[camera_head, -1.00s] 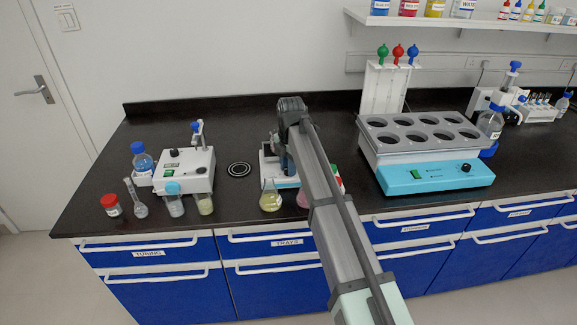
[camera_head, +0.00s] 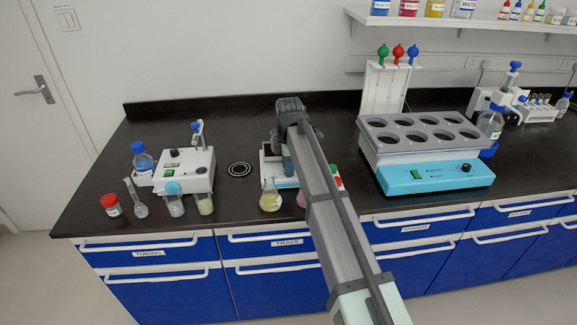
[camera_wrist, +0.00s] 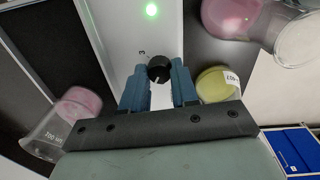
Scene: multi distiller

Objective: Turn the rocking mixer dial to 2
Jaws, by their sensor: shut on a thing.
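The rocking mixer (camera_head: 269,179) is a white device on the bench, largely hidden behind my arm in the head view. In the wrist view its white front panel (camera_wrist: 128,32) shows a lit green light (camera_wrist: 151,10) and a printed 3 beside the black dial (camera_wrist: 159,68). A pale mark shows on the dial's lower part in that view; the setting it points at cannot be told. My gripper (camera_wrist: 159,78) is shut on the dial, with one blue finger on each side. In the head view my gripper (camera_head: 287,160) is over the mixer.
A flask of yellow liquid (camera_head: 270,197) stands just in front of the mixer, and a pink one (camera_head: 302,199) close by. A white stirrer (camera_head: 183,168) with glassware is to the left. A multi-well heater (camera_head: 424,178) is to the right.

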